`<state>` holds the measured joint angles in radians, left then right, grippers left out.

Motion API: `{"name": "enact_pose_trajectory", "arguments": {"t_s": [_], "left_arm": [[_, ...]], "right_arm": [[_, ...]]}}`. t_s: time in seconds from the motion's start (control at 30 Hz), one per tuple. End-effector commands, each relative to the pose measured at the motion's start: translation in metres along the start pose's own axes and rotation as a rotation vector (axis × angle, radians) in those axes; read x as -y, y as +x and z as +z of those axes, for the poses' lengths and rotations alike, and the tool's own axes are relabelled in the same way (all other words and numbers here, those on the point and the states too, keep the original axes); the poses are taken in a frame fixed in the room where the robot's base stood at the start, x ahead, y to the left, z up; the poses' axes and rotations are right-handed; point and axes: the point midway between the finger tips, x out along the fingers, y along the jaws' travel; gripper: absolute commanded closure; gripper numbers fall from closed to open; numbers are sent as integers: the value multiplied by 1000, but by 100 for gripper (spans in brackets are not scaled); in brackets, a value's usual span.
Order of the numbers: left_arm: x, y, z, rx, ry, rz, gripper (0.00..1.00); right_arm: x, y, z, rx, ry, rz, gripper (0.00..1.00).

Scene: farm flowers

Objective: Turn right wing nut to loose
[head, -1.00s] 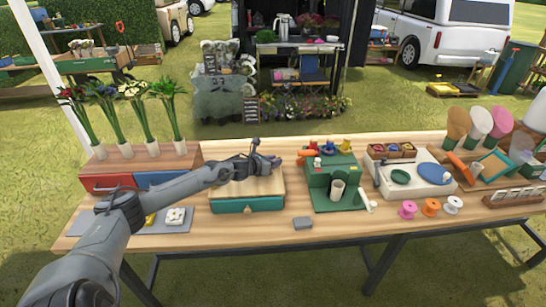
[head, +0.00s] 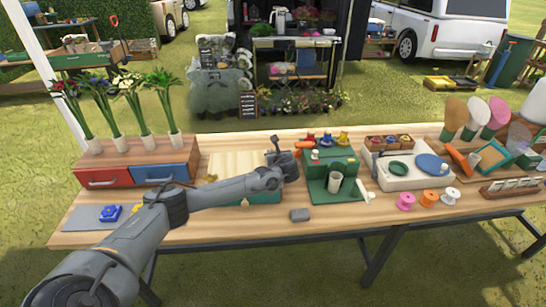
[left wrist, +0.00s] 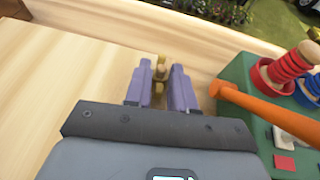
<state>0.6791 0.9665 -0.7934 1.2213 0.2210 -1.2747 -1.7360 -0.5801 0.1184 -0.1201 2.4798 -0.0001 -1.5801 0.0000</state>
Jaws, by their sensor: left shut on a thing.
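A wooden press with a pale board top (head: 232,165) and a green front stands on the table, partly hidden by my left arm. A small brass wing nut (head: 209,178) shows at its left side. My left gripper (head: 276,148) is at the right side of the board. In the left wrist view, its two purple fingers (left wrist: 161,76) point at the brass right wing nut (left wrist: 160,66) and are shut on it at the board's edge. The nut is partly hidden between the fingertips. My right gripper is in neither view.
Right of the press, close to my left gripper, is a green station (head: 335,176) with an orange-handled tool (left wrist: 255,104) and spools. A red and blue drawer box (head: 135,165) with flowers stands left. A grey block (head: 299,215) lies in front.

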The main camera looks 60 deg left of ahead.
Motion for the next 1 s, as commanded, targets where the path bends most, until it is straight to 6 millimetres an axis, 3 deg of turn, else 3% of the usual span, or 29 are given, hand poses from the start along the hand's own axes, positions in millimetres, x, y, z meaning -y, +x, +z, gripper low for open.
{"name": "enact_pose_trajectory", "arguments": {"t_s": [0.4, 1.0], "left_arm": [[5, 0, 0, -1, -107, 263, 100], [5, 2, 0, -1, -139, 342, 100]], "right_arm": [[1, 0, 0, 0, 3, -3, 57], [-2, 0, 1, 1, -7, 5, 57]]}}
